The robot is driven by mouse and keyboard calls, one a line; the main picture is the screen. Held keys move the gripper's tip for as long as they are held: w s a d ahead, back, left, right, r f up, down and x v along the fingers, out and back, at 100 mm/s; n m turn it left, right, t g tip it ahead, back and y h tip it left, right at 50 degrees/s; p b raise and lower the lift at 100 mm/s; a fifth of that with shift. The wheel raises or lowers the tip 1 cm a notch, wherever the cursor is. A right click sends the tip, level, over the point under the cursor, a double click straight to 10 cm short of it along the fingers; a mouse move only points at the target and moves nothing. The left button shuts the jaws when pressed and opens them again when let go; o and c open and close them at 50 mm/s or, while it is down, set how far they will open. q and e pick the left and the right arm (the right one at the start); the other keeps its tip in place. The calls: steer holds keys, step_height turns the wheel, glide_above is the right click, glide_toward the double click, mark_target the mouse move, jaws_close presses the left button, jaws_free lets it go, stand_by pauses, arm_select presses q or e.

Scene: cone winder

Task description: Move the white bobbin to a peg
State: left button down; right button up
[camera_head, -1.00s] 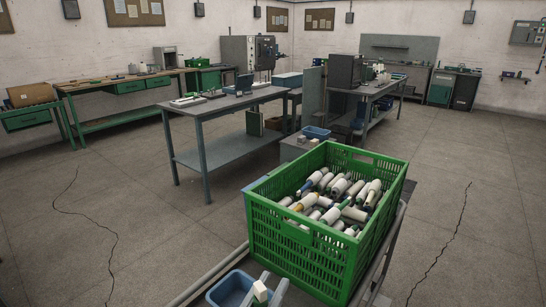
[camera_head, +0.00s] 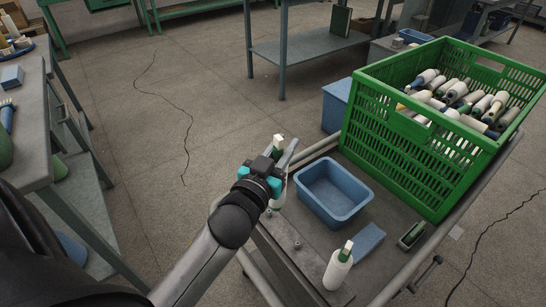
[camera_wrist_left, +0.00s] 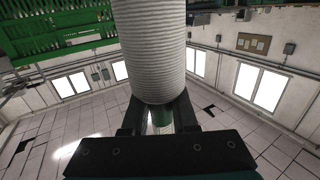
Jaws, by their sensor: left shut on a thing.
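My left gripper (camera_head: 281,160) is shut on the green neck of a white bobbin. The bobbin's body (camera_head: 278,198) shows below the jaws, partly hidden by the wrist, and its green and white top shows above them. The left wrist view shows the ribbed white body (camera_wrist_left: 150,50) close up, with the green neck (camera_wrist_left: 162,117) between the fingers. The bobbin's lower end is near the trolley's left edge; I cannot tell whether it touches anything. A small peg (camera_head: 298,245) stands bare on the trolley. Another white bobbin (camera_head: 337,271) stands upright nearer. My right gripper is not in view.
A blue bin (camera_head: 333,192) stands on the trolley beside my gripper, with a blue block (camera_head: 366,243) next to it. A green crate (camera_head: 410,145) full of bobbins stands behind to the right. A grey table (camera_head: 35,155) is at the left.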

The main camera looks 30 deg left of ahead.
arm_select(q)
steer(key=w+a+f+n+y+b, duration=0.1)
steer(key=w+a+f+b, duration=0.3)
steer(key=f+b, duration=0.4)
steer(key=shift+w+a+f+y+b, duration=0.15)
steer(key=shift+a+f+y+b, duration=0.2)
steer(key=shift+a, duration=0.3)
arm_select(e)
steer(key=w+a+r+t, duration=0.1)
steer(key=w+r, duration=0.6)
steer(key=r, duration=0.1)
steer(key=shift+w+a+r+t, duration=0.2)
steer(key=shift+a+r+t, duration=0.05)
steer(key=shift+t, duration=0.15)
arm_select(q)
steer(key=shift+p, duration=0.4)
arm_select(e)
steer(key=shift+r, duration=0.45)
arm_select(q)
steer(key=shift+f+b, duration=1.85)
steer(key=shift+f, duration=0.85)
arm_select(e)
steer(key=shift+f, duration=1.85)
arm_select(q)
steer(key=c, duration=0.6)
jaws_free()
steer(key=shift+f, duration=0.1)
